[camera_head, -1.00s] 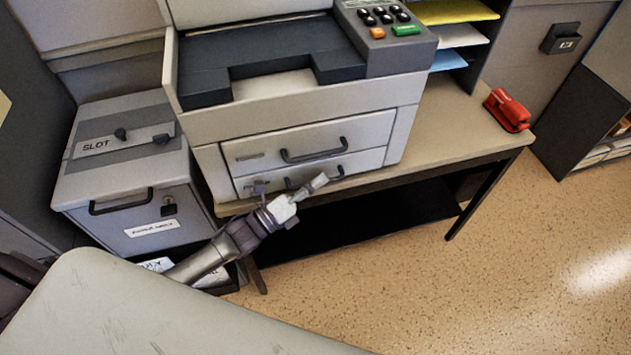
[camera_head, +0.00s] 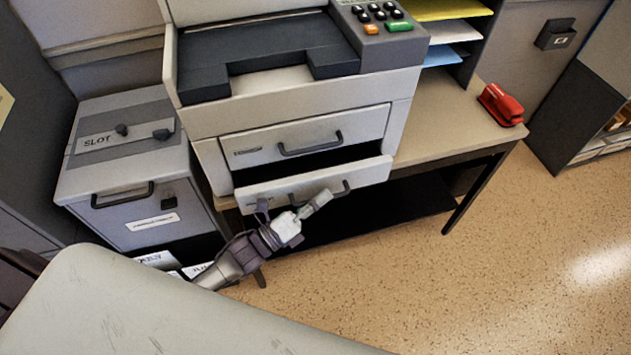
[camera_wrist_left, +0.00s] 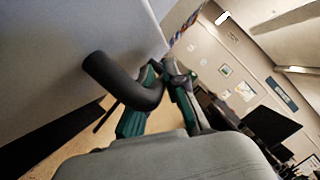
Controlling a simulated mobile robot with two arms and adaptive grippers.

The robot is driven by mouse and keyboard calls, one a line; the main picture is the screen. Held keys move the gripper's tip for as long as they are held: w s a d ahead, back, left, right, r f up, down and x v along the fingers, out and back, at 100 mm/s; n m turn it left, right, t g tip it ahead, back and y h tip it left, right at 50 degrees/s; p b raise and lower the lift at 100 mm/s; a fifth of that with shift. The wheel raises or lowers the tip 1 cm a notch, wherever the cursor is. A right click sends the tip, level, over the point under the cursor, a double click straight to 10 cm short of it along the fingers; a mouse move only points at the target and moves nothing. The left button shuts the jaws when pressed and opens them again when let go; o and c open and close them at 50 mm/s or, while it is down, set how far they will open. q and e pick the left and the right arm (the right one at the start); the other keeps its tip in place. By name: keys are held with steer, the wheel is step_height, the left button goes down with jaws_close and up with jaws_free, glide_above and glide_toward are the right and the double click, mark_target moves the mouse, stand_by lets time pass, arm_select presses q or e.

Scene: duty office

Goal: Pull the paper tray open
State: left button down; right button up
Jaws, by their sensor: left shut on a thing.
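The paper tray (camera_head: 368,173) is the lower drawer of the grey copier. It stands partly out, with a dark gap above its front. Its black handle (camera_head: 345,189) is partly hidden by my left gripper (camera_head: 294,204) in the head view. In the left wrist view the curved handle (camera_wrist_left: 112,76) runs from the pale tray front (camera_wrist_left: 70,45) in between the green-padded fingers of my left gripper (camera_wrist_left: 163,92), which is shut on it. My right gripper is not in view.
The copier's upper drawer (camera_head: 255,150) is closed. A grey slot box (camera_head: 90,182) stands to the left. A red stapler (camera_head: 502,104) lies on the table (camera_head: 440,125). A pale surface (camera_head: 130,310) fills the lower left. The floor at the right is clear.

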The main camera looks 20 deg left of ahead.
arm_select(q)
steer(key=s+d, duration=0.8)
steer(key=s, duration=0.4)
steer(key=s+d, duration=0.8)
steer(key=s, duration=0.3)
steer(key=shift+s+p, duration=0.35)
steer(key=shift+p, duration=0.1)
steer(key=c, duration=1.5)
jaws_free()
steer(key=shift+s+a+f, duration=0.1)
steer(key=v, duration=1.1)
steer(key=shift+s+a, duration=0.25)
steer(key=shift+s, duration=0.05)
